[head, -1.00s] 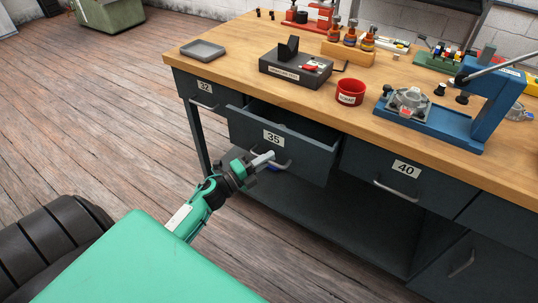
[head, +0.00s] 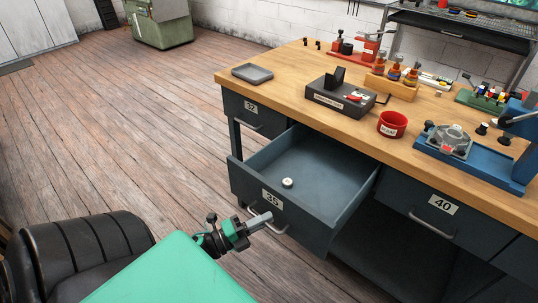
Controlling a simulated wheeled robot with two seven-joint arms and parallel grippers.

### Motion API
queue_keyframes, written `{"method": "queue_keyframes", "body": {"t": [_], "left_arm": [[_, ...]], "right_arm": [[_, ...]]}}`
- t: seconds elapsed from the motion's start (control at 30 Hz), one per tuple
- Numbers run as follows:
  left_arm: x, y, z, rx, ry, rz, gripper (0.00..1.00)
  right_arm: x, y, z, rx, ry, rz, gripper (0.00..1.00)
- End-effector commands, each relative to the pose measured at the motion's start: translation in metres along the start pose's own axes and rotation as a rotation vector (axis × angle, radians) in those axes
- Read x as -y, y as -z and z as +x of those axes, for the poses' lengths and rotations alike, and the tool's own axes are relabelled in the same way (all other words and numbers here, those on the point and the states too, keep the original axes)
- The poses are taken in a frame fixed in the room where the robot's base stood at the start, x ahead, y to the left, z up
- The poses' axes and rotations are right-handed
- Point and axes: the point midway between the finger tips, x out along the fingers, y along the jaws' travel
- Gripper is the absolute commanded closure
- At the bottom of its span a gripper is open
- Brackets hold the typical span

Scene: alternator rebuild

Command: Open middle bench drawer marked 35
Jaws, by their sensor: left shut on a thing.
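The drawer marked 35 (head: 262,211) is pulled well out from the bench, and its inside shows. A small round pale object (head: 287,183) lies on the drawer floor. My left gripper (head: 264,219) is at the handle on the drawer front, just below the label 35 (head: 272,198), and is shut on the handle (head: 282,229). My arm partly covers the left end of the handle. My right gripper is not in view.
Drawers marked 32 (head: 251,107) and 40 (head: 443,205) are closed on either side. The bench top (head: 300,62) holds a grey tray (head: 252,72), a black box (head: 340,99), a red cup (head: 392,124) and a blue press (head: 470,165).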

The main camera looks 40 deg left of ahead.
Motion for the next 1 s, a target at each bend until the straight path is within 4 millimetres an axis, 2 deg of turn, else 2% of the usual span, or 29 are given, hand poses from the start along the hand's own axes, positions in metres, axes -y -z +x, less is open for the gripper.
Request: {"method": "queue_keyframes", "body": {"t": [0.37,0.4,0.43,0.77,0.87,1.0], "left_arm": [[0.000,0.001,-0.002,0.000,-0.001,0.000,1.00],[0.000,0.001,-0.002,0.000,-0.001,0.000,0.87],[0.000,0.001,-0.002,0.000,-0.001,0.000,0.81],[0.000,0.001,-0.004,0.000,-0.001,0.000,0.80],[-0.001,0.001,-0.012,0.001,-0.001,-0.001,0.80],[-0.002,0.001,-0.036,0.002,-0.004,-0.002,0.80]], "right_arm": [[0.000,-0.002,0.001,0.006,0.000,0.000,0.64],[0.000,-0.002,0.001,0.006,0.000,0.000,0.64],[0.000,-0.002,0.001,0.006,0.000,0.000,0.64],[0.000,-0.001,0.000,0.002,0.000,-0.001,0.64],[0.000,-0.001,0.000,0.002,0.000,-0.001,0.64],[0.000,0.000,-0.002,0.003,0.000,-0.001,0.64]]}}
